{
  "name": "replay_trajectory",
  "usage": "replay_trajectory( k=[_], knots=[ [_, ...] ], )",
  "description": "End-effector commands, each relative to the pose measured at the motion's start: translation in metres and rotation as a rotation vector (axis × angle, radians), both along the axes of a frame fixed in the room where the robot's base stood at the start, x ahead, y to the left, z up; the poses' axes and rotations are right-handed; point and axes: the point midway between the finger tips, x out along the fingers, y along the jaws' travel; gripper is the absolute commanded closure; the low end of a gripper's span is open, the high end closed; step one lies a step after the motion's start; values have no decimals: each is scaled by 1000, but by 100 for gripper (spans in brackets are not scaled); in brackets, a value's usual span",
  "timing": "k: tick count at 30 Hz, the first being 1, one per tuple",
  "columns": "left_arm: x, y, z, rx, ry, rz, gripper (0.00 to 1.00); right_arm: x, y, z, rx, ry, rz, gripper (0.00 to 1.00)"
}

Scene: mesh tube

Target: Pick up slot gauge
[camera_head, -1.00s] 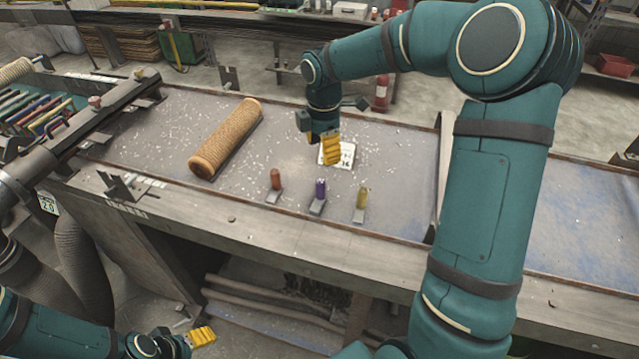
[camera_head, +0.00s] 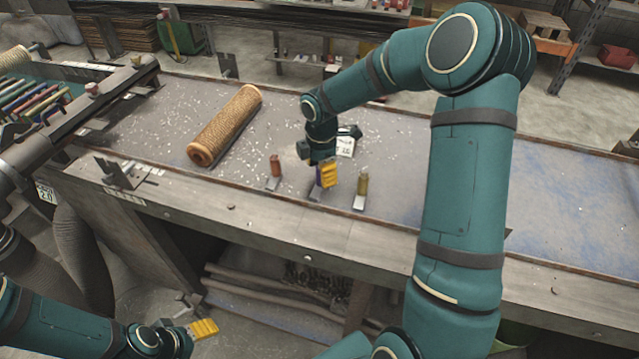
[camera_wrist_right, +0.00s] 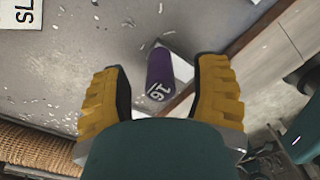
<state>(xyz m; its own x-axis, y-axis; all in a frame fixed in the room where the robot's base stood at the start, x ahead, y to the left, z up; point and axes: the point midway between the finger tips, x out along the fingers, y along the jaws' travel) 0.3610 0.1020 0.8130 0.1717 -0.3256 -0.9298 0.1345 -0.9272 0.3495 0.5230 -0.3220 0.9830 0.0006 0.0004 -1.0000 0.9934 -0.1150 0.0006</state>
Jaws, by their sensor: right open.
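A purple gauge (camera_wrist_right: 160,72) marked 16 stands on a small grey foot between the spread yellow fingers of my right gripper (camera_wrist_right: 160,98). In the head view the gripper (camera_head: 328,180) is over the purple gauge and hides most of it; its grey foot (camera_head: 315,195) shows below. The gripper is open; neither finger touches the gauge in the wrist view. A red-brown gauge (camera_head: 275,165) stands to the left and a yellow gauge (camera_head: 363,185) to the right. My left gripper (camera_head: 203,329) is low at the bottom left; its opening is unclear.
A white card (camera_head: 345,146) lies behind the right gripper, its text partly hidden; it also shows in the wrist view (camera_wrist_right: 18,14). A tan mesh tube (camera_head: 225,126) lies at the left. The table's raised front edge (camera_head: 300,216) runs before the gauges. White chips litter the tabletop.

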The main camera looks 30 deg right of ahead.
Motion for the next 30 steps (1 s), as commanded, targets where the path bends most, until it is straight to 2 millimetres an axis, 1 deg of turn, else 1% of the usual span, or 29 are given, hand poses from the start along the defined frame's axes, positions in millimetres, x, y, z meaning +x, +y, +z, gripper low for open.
replay_trajectory(
  k=[1,4,11,12,14,15,16,17,27,30],
  knots=[
    [-1,0,-2,0,2,-1,33,-1,0,-10,0,4,-1,39],
    [-1,0,-3,0,2,-2,33,-1,0,-19,0,2,0,39],
    [-1,0,-3,0,2,-2,33,-1,0,-20,0,1,0,39],
    [-1,0,-3,0,2,-2,33,-1,0,-20,0,1,0,48],
    [-1,0,-3,0,2,-2,33,0,0,-20,0,1,0,69],
    [-1,0,-3,0,2,-2,33,0,0,-20,0,0,0,83],
    [-1,0,-3,0,2,-2,33,0,0,-20,0,1,0,93],
    [-1,0,-3,0,2,-2,33,0,0,-20,0,0,0,100],
    [-1,0,-3,0,2,-2,33,0,0,-20,0,0,0,100],
    [-1,0,-2,0,2,-1,33,0,0,-16,0,-1,0,100]
  ],
)
